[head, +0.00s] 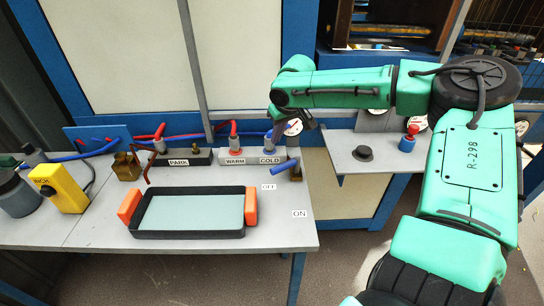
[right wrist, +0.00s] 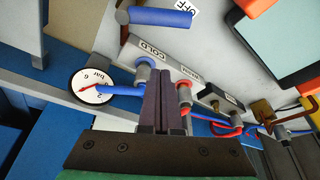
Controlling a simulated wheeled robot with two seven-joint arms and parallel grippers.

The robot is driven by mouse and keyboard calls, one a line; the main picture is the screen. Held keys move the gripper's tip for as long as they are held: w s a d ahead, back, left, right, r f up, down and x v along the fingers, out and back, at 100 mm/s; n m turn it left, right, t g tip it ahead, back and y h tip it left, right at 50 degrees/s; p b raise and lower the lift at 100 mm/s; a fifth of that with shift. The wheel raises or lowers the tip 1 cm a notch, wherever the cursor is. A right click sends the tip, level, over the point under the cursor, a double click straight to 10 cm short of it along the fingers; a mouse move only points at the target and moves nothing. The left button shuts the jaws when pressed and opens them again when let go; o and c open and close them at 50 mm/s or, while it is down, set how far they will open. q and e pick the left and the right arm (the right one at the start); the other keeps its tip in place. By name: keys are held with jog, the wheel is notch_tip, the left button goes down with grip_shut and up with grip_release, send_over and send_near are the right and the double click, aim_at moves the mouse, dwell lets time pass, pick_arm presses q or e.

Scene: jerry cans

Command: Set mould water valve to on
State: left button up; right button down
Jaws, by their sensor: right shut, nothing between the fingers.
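The mould water valve has a blue lever handle (head: 278,167) on a brown-yellow body (head: 296,173) at the right end of the COLD block. The lever points left, with its free end above the OFF label (head: 269,187). The ON label (head: 300,213) lies nearer the bench's front edge. In the right wrist view the blue lever (right wrist: 160,17) is at the top, beyond the fingertips. My right gripper (right wrist: 165,72) is shut and empty, between the blue and red hose fittings by the COLD block (right wrist: 158,55), apart from the lever. My left gripper is not in view.
A black tray (head: 188,234) with orange handles sits in front of the WARM and COLD blocks (head: 234,157). A round gauge (right wrist: 91,86) and hoses are close to the gripper. The bench (head: 275,235) is clear around the ON label.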

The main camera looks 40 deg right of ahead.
jog(key=f, duration=0.2)
jog(key=s+f+p, duration=0.1)
jog(key=f, duration=0.1)
jog(key=f+p, duration=0.1)
jog(key=f, duration=0.2)
jog(key=shift+s+a, duration=0.2)
jog(key=shift+a, duration=0.05)
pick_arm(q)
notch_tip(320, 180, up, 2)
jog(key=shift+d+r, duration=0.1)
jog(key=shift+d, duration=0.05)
pick_arm(e)
jog(key=shift+w+a+f, duration=0.1)
